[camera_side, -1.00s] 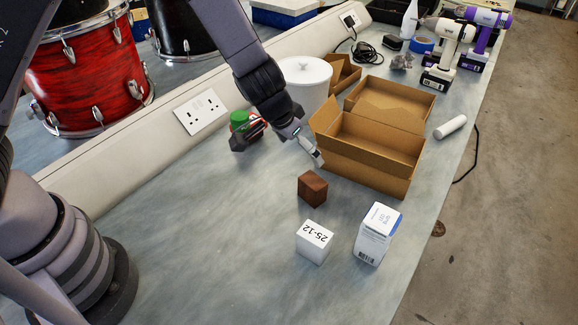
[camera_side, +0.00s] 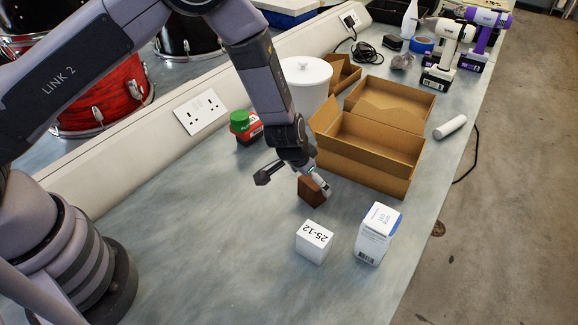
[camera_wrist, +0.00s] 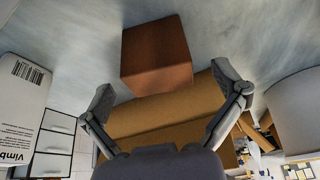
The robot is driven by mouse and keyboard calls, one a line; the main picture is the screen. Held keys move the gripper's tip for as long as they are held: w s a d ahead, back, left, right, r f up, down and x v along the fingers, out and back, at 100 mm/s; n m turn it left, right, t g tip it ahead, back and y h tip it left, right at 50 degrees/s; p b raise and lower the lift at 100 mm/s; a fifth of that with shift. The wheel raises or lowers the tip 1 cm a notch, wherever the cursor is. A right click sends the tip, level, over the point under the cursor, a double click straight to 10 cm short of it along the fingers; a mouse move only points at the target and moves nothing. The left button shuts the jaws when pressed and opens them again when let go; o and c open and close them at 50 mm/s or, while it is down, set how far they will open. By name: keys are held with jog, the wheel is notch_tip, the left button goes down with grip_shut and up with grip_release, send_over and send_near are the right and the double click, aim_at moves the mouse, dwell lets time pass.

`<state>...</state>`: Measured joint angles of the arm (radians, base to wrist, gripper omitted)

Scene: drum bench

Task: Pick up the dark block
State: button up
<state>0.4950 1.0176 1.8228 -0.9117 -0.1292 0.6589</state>
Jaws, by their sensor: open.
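The dark block (camera_side: 309,192) is a reddish-brown cube on the bench, in front of the cardboard boxes. My gripper (camera_side: 293,182) is open, low over the bench with its fingers apart. In the side view one finger overlaps the block's right edge and the other is off to its left. In the wrist view the block (camera_wrist: 156,57) is at the top middle, ahead of my open gripper (camera_wrist: 168,88), with nothing held between the fingers. I cannot tell whether a finger touches the block.
A white block marked 25-12 (camera_side: 314,243) and a white-blue carton (camera_side: 378,234) stand in front of the dark block. An open cardboard box (camera_side: 372,150) is behind it, near a white tub (camera_side: 306,84). A green-topped item (camera_side: 241,122) is left.

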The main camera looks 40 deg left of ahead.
aim_at(315, 188)
jog(key=x, duration=0.4)
jog(key=c, duration=1.2)
jog(key=shift+r, duration=0.1)
